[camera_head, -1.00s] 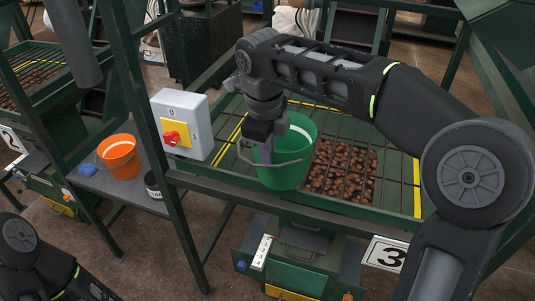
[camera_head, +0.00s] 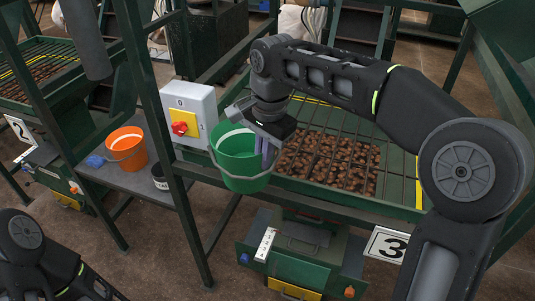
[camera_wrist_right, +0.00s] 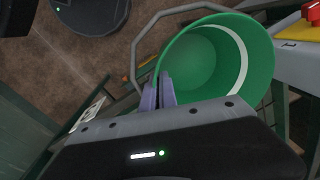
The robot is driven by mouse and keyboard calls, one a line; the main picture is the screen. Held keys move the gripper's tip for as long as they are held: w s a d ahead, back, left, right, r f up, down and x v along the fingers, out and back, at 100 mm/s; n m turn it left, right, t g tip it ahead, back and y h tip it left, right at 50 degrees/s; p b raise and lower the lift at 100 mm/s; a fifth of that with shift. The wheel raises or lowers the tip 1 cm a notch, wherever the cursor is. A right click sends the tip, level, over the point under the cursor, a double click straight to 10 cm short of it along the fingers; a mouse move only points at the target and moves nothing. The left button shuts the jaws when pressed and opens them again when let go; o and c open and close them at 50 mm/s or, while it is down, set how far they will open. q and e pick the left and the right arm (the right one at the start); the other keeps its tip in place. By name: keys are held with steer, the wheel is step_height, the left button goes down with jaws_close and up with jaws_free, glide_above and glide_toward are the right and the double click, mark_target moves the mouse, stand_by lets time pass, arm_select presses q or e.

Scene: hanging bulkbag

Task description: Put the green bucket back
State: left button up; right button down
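The green bucket (camera_head: 236,158) hangs upright in the air in the head view, in front of the machine frame and just below the switch box. My right gripper (camera_head: 265,150) is shut on the bucket's rim at its right side. In the right wrist view the green bucket (camera_wrist_right: 222,62) shows its empty inside and its loose grey handle, and the gripper's fingers (camera_wrist_right: 158,92) pinch its wall. My left arm shows at the lower left of the head view, but its gripper is out of view.
An orange bucket (camera_head: 126,148) and a small black container (camera_head: 160,177) stand on a grey shelf (camera_head: 140,185) at the left. A switch box (camera_head: 188,112) with a red knob is close behind the green bucket. A grate (camera_head: 330,160) over brown nuts lies to the right.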

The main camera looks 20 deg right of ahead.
steer(key=f+n, duration=0.2)
steer(key=n, duration=0.1)
steer(key=w+f+n+b, duration=0.1)
steer(key=f+n, duration=0.1)
steer(key=n, duration=0.2)
steer(key=d+f+n+g, duration=0.1)
steer(key=f+n, duration=0.1)
steer(key=n, duration=0.1)
steer(key=shift+w+d+f, duration=0.1)
steer(key=shift+w+f, duration=0.15)
steer(key=shift+f, duration=0.15)
steer(key=shift+n, duration=0.7)
steer(key=d+f, duration=0.1)
steer(key=d+f+b, duration=0.1)
steer(key=f, duration=0.1)
steer(key=d+f, duration=0.1)
steer(key=f, duration=0.1)
steer(key=shift+y, duration=0.3)
